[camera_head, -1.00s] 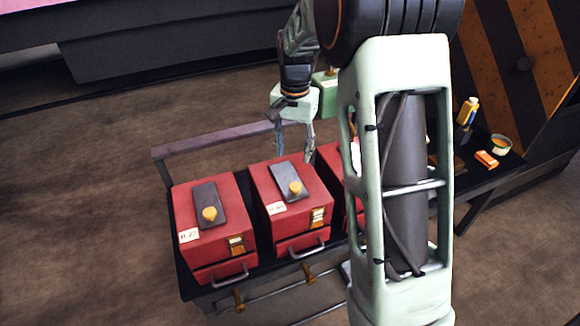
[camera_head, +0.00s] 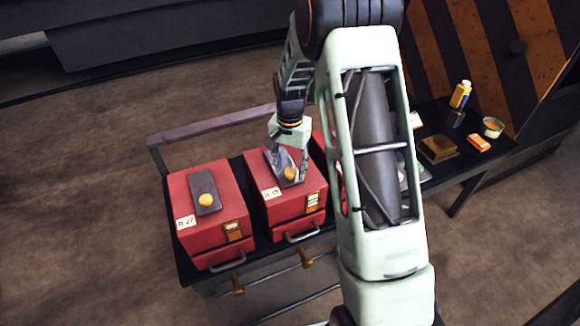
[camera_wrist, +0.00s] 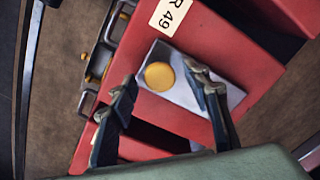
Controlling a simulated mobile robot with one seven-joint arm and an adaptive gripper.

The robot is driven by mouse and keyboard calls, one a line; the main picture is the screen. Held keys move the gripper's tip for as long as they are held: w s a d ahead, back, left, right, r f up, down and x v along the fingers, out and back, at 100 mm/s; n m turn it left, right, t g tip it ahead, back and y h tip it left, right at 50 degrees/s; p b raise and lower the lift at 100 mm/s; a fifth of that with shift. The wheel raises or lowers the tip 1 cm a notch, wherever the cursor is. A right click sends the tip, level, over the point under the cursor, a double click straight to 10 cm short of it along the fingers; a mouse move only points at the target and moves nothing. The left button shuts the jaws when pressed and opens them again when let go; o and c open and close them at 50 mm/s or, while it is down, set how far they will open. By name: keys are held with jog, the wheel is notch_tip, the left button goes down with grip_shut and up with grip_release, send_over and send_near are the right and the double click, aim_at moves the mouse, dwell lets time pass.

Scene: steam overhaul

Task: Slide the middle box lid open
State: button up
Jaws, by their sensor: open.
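The middle red box (camera_head: 292,207) stands on a dark cart between two other red boxes. Its lid, a grey sliding plate (camera_head: 275,158) with a round yellow knob (camera_head: 290,174), lies on top. In the wrist view the knob (camera_wrist: 159,76) and grey plate (camera_wrist: 182,92) show near the fingertips, beside a white label (camera_wrist: 170,16). My gripper (camera_head: 289,166) is open above the lid, with its fingers to either side of the knob. In the wrist view my gripper (camera_wrist: 162,78) has clear gaps between both fingers and the knob; contact with the plate cannot be told.
The left red box (camera_head: 207,233) has its own grey lid (camera_head: 203,183) and stands close by. The right box is mostly hidden behind my arm. The cart has a raised rail (camera_head: 215,123) at the back. A dark bench at right holds a brown block (camera_head: 437,149) and an orange item (camera_head: 479,143).

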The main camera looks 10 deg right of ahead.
grip_shut()
dwell(0.3)
jog(key=shift+s, duration=0.1)
